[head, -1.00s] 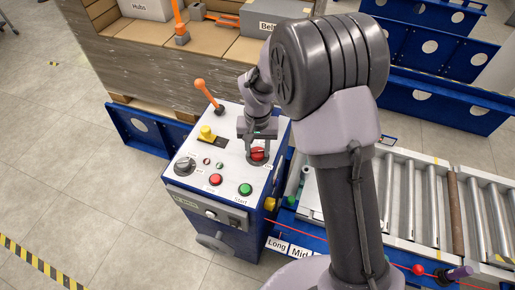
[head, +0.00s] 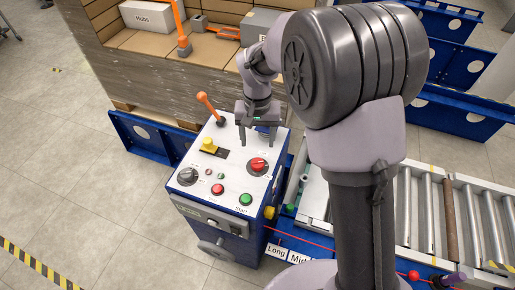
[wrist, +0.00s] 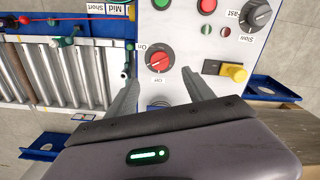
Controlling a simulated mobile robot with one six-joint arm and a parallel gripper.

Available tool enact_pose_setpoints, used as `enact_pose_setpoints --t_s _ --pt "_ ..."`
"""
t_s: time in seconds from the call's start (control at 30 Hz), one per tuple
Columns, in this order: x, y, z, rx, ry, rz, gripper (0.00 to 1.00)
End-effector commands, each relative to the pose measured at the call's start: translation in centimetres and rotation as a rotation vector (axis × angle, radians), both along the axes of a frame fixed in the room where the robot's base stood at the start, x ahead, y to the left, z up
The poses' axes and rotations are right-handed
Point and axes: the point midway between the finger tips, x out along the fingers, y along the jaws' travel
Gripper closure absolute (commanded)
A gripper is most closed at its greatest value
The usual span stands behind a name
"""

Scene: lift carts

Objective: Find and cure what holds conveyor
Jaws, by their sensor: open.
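The control console (head: 225,190) has a white sloping top. On it are a red rotary switch (head: 258,165), a green Start button (head: 246,199), a red button (head: 217,188), a dark speed dial (head: 188,176), a yellow knob (head: 208,145) and an orange lever (head: 209,107). My gripper (head: 257,140) is open and empty above the console, just behind the red switch and apart from it. The wrist view shows the red switch (wrist: 159,60) ahead of my open fingers (wrist: 160,85), with On and Off labels. The roller conveyor (head: 485,215) is partly hidden by my arm.
A red cord with a red ball (head: 414,275) and a purple end piece (head: 458,277) run along the conveyor's front. One roller (head: 452,215) is brown. The floor at left is clear.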

Motion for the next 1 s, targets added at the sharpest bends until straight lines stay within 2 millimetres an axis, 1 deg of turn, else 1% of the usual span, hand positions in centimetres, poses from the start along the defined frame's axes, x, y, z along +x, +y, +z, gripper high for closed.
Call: enact_pose_setpoints --t_s 0.03,0.1,0.23,0.37,0.73,0.8,0.87,0.9,0.97,1.0 --pt "0.1 0.0 2.1 0.001 -0.003 0.001 0.39" --pt "0.0 0.0 3.7 0.000 -0.002 0.001 0.39" --pt "0.0 0.0 5.8 0.000 -0.001 0.000 0.39" --pt "0.0 0.0 6.4 -0.001 0.001 0.001 0.39" --pt "0.0 0.0 6.4 -0.001 0.001 0.001 0.39" --pt "-0.1 -0.2 6.7 0.003 -0.004 -0.003 0.39" --pt "-0.8 -0.9 8.1 0.018 -0.027 -0.020 0.39" --pt "-1.7 -1.8 9.6 0.035 -0.053 -0.039 0.39" --pt "-4.1 -3.5 12.5 0.071 -0.107 -0.082 0.39" --pt "-6.3 -4.8 14.2 0.098 -0.149 -0.115 0.39"
